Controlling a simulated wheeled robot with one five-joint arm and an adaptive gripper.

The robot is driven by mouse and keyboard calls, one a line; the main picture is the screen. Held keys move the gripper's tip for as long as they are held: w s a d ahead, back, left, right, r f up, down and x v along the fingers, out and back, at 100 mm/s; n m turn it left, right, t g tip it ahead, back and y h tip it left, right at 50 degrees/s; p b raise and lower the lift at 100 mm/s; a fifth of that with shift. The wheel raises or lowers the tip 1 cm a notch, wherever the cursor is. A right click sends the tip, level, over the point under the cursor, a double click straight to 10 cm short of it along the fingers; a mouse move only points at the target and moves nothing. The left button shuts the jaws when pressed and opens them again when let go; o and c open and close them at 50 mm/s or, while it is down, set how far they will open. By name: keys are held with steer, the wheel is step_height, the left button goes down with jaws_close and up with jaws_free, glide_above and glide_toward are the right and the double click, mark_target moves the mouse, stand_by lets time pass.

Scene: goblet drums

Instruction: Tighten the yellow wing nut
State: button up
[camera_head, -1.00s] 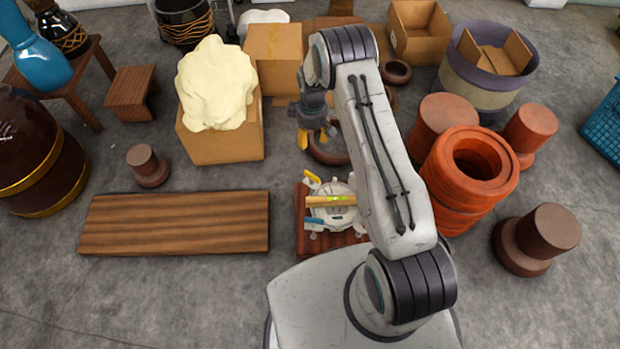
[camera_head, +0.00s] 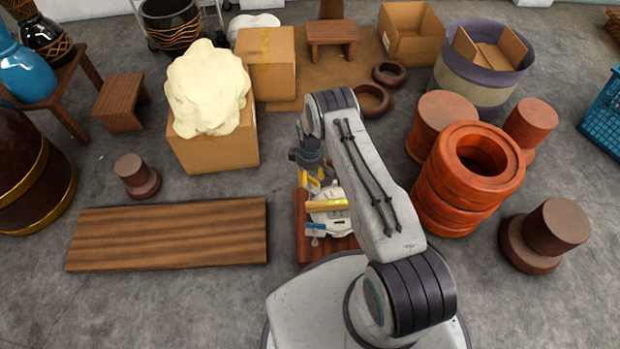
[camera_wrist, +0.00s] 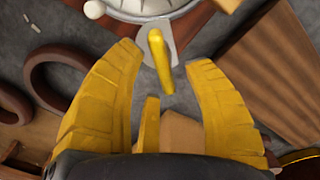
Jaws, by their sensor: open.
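The yellow wing nut (camera_wrist: 158,62) shows in the wrist view as an upright yellow bar on a grey lug of the pale round clamp piece (camera_wrist: 150,8). My gripper (camera_wrist: 163,58) is open, with one yellow finger on each side of the wing nut and visible gaps between. A shorter yellow finger stands lower in the middle. In the head view my gripper (camera_head: 316,178) hangs just behind the pale clamp piece (camera_head: 338,218), and its fingers are hard to tell from the wing nut there. A blue-handled part (camera_head: 315,226) sits at the clamp's front left.
A wooden bar with a green mark (camera_head: 326,205) lies across the clamp, on a reddish wooden base (camera_head: 303,240). A long plank (camera_head: 165,235) lies left. Orange clay rings (camera_head: 448,205) stand right. Dark rings (camera_head: 374,100) and a box with a cream lump (camera_head: 215,152) are behind.

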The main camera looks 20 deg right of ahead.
steer(key=shift+f, duration=0.7)
jaws_close()
